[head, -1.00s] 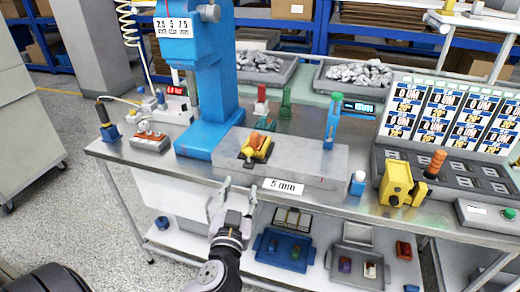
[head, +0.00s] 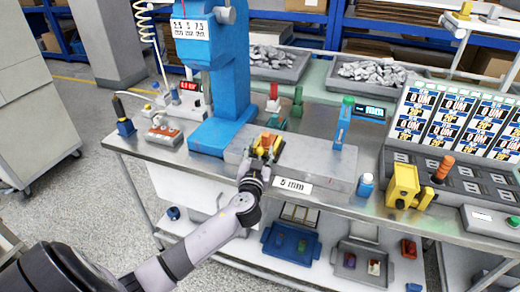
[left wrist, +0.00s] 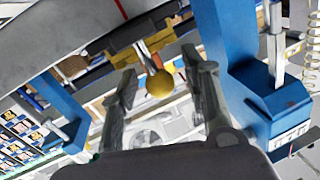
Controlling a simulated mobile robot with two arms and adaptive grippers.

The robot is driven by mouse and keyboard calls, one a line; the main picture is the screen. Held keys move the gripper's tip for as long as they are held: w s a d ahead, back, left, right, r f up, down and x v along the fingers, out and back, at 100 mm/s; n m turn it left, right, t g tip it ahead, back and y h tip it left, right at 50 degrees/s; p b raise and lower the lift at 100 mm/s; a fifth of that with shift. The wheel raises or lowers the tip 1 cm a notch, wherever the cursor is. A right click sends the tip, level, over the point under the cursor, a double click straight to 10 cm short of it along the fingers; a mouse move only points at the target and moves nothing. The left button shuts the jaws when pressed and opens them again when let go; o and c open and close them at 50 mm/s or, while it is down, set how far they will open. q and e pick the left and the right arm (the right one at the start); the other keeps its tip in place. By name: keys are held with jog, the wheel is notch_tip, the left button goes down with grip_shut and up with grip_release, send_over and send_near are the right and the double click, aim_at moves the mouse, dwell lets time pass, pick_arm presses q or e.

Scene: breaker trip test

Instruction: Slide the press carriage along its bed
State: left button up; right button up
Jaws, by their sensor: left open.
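The yellow press carriage (head: 276,148) sits on the grey bed (head: 325,160) near its left part, beside the blue press (head: 213,85). An orange-red piece (head: 266,137) rests on the carriage. My left gripper (head: 262,157) reaches the carriage's front side and hides part of it. In the left wrist view, a round yellow knob (left wrist: 160,84) on a short stem lies between the two open fingers of my left gripper (left wrist: 164,76). I see a gap on both sides of the knob. My right gripper is not in view.
A blue post with a green top (head: 345,115) stands behind the bed. A "5 mm" label (head: 292,185) marks the bed front. A red-topped box (head: 165,133) sits left.

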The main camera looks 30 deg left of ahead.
pick_arm(q)
jog(key=shift+c, duration=0.4)
grip_shut()
dwell(0.6)
